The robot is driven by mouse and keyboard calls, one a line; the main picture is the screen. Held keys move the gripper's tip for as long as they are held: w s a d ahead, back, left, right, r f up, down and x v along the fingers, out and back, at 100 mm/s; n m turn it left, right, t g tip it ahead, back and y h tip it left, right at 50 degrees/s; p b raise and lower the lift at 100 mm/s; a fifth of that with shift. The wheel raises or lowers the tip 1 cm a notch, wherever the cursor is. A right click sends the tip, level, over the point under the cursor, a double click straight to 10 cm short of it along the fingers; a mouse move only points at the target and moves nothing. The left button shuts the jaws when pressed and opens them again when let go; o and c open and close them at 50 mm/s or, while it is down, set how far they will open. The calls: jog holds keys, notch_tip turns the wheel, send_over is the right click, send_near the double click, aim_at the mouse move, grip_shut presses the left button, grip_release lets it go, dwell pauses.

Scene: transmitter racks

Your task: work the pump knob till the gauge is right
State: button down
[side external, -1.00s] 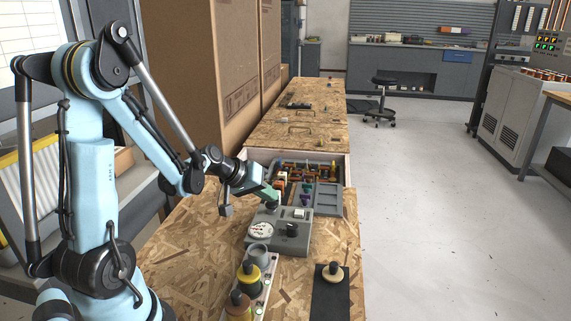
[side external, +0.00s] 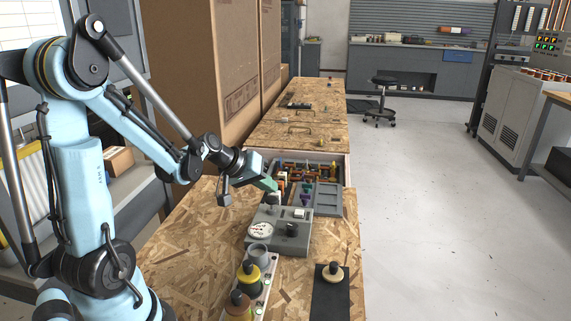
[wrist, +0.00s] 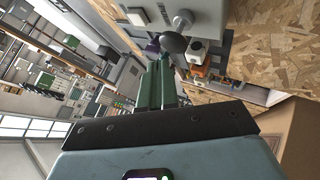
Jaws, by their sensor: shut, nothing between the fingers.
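The grey pump box (side external: 268,241) stands on the chipboard bench. Its round white gauge (side external: 260,230) faces up at the left; the needle is too small to read. A black knob (side external: 292,230) sits on the box's front right part. My gripper (side external: 274,188) is behind the gauge, at the box's far end, with its green fingers shut and empty. In the wrist view, a dark round knob (wrist: 173,42) on a pale stem sticks out of the grey box, just beyond the shut fingers (wrist: 164,62). I cannot tell whether they touch.
An open grey parts case (side external: 328,199) with coloured parts lies behind the box. A black mat (side external: 330,300) with a wooden knobbed piece (side external: 332,272) lies at front right.

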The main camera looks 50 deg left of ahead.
aim_at(268, 199)
jog(key=shift+r, duration=0.15)
jog(key=shift+r, duration=2.4)
jog(key=s+d+m+g, duration=0.1)
jog(key=s+d+m, duration=0.3)
jog(key=d, duration=0.4)
jog(key=s+d+m+g, duration=0.1)
jog(key=s+d+m, duration=0.3)
jog(key=d, duration=0.4)
jog(key=shift+s+d, duration=0.4)
jog(key=shift+s, duration=0.15)
